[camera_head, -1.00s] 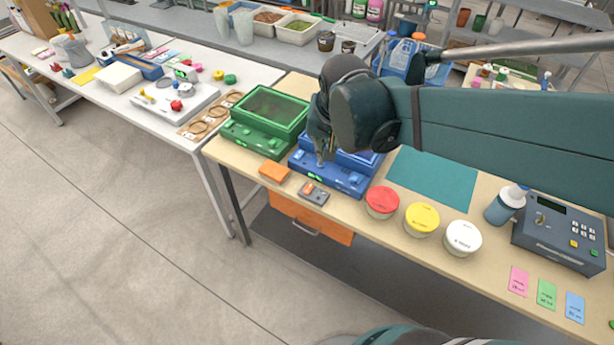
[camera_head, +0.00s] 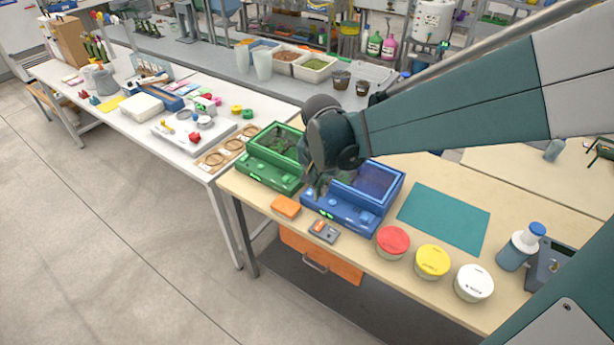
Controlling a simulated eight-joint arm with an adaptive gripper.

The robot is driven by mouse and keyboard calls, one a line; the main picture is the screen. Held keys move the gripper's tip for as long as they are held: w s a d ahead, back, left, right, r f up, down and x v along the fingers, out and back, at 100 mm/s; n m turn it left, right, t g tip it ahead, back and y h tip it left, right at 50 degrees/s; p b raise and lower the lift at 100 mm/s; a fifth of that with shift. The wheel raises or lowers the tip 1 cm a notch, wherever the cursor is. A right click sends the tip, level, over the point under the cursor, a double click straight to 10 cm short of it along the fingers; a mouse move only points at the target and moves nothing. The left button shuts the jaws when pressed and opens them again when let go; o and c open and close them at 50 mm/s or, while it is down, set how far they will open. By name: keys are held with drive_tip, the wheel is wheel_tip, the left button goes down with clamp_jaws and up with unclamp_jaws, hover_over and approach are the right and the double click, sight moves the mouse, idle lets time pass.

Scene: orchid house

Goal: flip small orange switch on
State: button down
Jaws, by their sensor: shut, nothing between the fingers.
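A small grey switch box (camera_head: 324,232) lies near the front edge of the wooden table, in front of a blue device. A small orange switch (camera_head: 318,226) sits on its upper left part; its exact position is too small to tell. My gripper (camera_head: 318,192) is shut and empty. It points down over the front left part of the blue device (camera_head: 345,218), beside the green device, and appears a little behind the switch box in the picture. Whether its tips touch the blue device cannot be told.
A green device (camera_head: 268,176) stands left of the blue one. An orange block (camera_head: 285,206) lies left of the switch box. Red (camera_head: 392,241), yellow (camera_head: 432,262) and white (camera_head: 473,283) lidded tubs stand to the right. A teal mat (camera_head: 445,216) lies bare behind them.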

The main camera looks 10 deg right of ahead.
sight(318, 222)
drive_tip(key=shift+w+a+f+m+g+p, duration=0.2)
drive_tip(key=shift+w+a+f+m, duration=0.1)
drive_tip(key=shift+w+f, duration=0.4)
drive_tip(key=shift+w+a+f+m+g+p, duration=0.15)
drive_tip(key=shift+w+a+f+m, duration=0.2)
drive_tip(key=shift+f, duration=0.5)
drive_tip(key=shift+d+f, duration=0.1)
drive_tip(key=shift+f, duration=0.05)
drive_tip(key=shift+w+d+f+b, duration=0.15)
drive_tip(key=shift+w+d+f, duration=0.1)
drive_tip(key=shift+f, duration=2)
drive_tip(key=shift+w+d+f+b, duration=0.1)
drive_tip(key=shift+w+d+f, duration=0.1)
drive_tip(key=shift+f, duration=2.05)
drive_tip(key=shift+w+d+f+b, duration=0.15)
drive_tip(key=shift+w+d+f, duration=0.1)
drive_tip(key=shift+f, duration=2)
drive_tip(key=shift+f, duration=0.1)
drive_tip(key=shift+w+d+f+g+b, duration=0.2)
drive_tip(key=shift+f+g+b, duration=0.25)
drive_tip(key=shift+b, duration=0.3)
drive_tip(key=shift+a+r, duration=0.1)
drive_tip(key=shift+a, duration=0.05)
drive_tip(key=shift+s+a+r, duration=0.1)
drive_tip(key=shift+s+a, duration=0.05)
drive_tip(key=shift+s, duration=0.1)
drive_tip(key=shift+s+a+r, duration=0.2)
drive_tip(key=shift+s+a, duration=0.1)
